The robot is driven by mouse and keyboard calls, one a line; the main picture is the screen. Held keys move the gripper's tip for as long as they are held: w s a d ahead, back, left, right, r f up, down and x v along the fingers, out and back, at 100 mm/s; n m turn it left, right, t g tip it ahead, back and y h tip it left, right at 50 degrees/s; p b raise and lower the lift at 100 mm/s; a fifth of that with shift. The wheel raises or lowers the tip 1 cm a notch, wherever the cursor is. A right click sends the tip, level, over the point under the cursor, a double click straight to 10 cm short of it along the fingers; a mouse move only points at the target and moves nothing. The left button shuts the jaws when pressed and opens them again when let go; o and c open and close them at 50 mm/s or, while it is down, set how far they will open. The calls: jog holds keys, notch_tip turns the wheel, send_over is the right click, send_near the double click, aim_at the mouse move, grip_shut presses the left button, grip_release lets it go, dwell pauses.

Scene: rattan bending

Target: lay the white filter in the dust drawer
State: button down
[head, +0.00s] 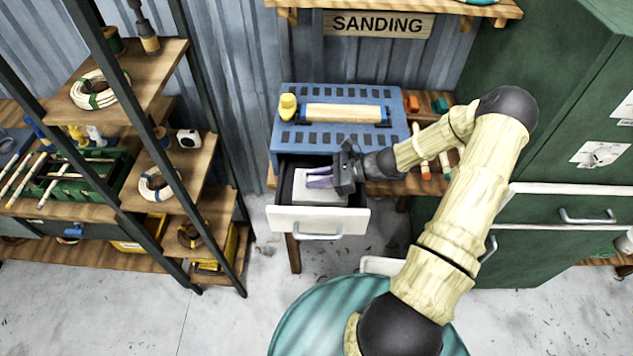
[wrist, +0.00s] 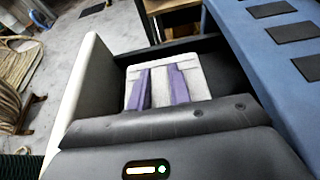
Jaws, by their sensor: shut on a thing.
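The dust drawer (head: 318,220) is pulled open below the blue sanding table, with a white front and a dark inside. The white filter (head: 320,199) is a pale flat block within the drawer's outline, towards its front. My gripper (head: 309,177) reaches in from the right and is shut on the filter. In the wrist view, the two purple fingers (wrist: 160,70) lie along the filter (wrist: 160,90), with the white drawer front (wrist: 88,85) to the left. I cannot tell whether the filter touches the drawer floor. The gripper body hides its near end.
The blue perforated table top (head: 340,137) above the drawer carries a wooden roll (head: 345,113) and a yellow knob-like object (head: 288,106). A dark shelf rack (head: 165,165) stands at the left, and a green cabinet (head: 540,110) at the right.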

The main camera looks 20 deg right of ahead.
notch_tip(320, 180, down, 2)
jog(key=shift+f, duration=0.1)
jog(key=c, duration=1.3)
grip_release()
jog(key=shift+d, duration=0.1)
jog(key=b+v, duration=0.2)
jog(key=v, duration=0.8)
jog(key=shift+w+d, duration=0.1)
jog(key=shift+d, duration=0.1)
jog(key=shift+s+d+r, duration=0.3)
jog(key=shift+d+r, duration=0.15)
jog(key=shift+d, duration=0.15)
jog(key=shift+s, duration=0.15)
